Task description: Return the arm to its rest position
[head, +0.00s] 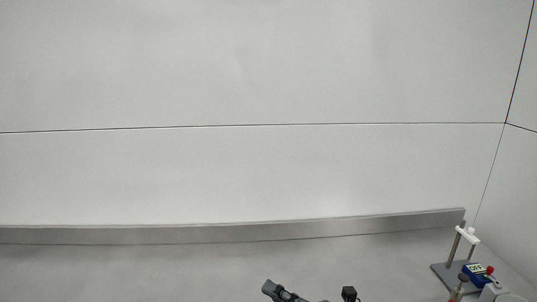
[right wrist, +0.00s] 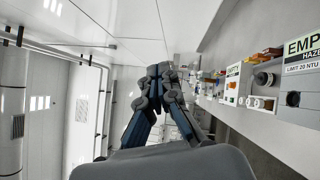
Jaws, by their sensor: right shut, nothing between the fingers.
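My right gripper (right wrist: 160,72) is seen in the right wrist view with its two dark fingers together at the tips, shut and with nothing between them. In the head view, part of my right gripper (head: 270,288) shows at the bottom edge, in front of the grey counter (head: 150,272); the rest of the arm is cut off by the frame. It touches nothing that I can see. My left gripper is in neither view.
A stand with a white top (head: 467,235) and a blue meter (head: 474,276) are at the counter's right end. In the right wrist view, a green-topped sign (right wrist: 303,46) and several small devices line the right; white pipes (right wrist: 60,50) run at left.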

